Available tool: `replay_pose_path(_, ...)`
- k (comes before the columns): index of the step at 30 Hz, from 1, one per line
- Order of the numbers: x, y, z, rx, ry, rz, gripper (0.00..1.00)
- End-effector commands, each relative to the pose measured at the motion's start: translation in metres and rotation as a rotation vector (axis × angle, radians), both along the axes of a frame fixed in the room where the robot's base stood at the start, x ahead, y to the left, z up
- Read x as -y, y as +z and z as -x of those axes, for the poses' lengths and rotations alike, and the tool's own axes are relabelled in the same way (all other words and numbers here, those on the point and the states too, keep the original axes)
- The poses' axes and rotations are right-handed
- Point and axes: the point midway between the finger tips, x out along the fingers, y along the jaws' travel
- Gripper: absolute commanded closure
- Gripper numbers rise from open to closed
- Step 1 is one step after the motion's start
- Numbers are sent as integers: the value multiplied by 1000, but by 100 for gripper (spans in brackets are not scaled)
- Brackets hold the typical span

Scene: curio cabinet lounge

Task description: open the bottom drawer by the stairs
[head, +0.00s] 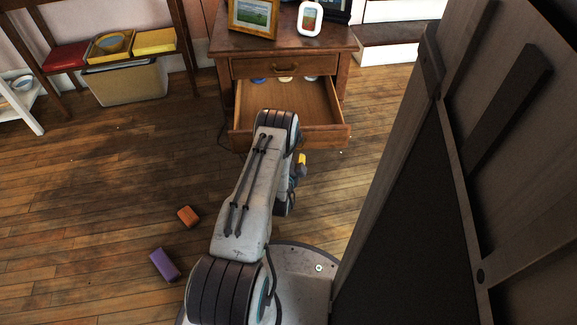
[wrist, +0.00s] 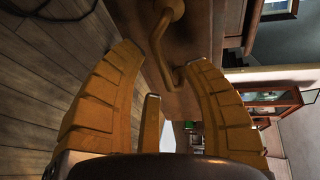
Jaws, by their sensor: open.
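A small dark wooden cabinet (head: 347,72) stands near the white-sided stairs (head: 388,32) in the head view. Its bottom drawer (head: 309,100) is pulled well out, with its bare floor showing, and the upper drawer (head: 270,67) is shut. The bottom drawer's handle is hidden in the head view. In the wrist view, a curved handle (wrist: 157,42) on a wooden front shows between and just beyond the fingertips of my gripper (wrist: 163,62). The fingers are spread, and I cannot tell whether they touch the handle. In the head view only a yellow bit of my gripper (head: 301,160) shows beside the arm.
Several small round things (head: 285,79) lie at the drawer's back. Picture frames (head: 253,16) stand on the cabinet. An orange block (head: 187,215) and a purple block (head: 164,265) lie on the floor. A tall dark panel (head: 420,200) rises close at right. Floor at left is mostly clear.

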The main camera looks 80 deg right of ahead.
Motion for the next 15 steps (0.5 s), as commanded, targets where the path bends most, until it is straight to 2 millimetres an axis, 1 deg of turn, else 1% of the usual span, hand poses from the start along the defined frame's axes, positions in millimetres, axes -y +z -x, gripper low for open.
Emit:
replay_pose_path(12,-64,11,-1,0,0,-4,56)
replay_pose_path(15,-77,15,-1,0,-1,-3,56)
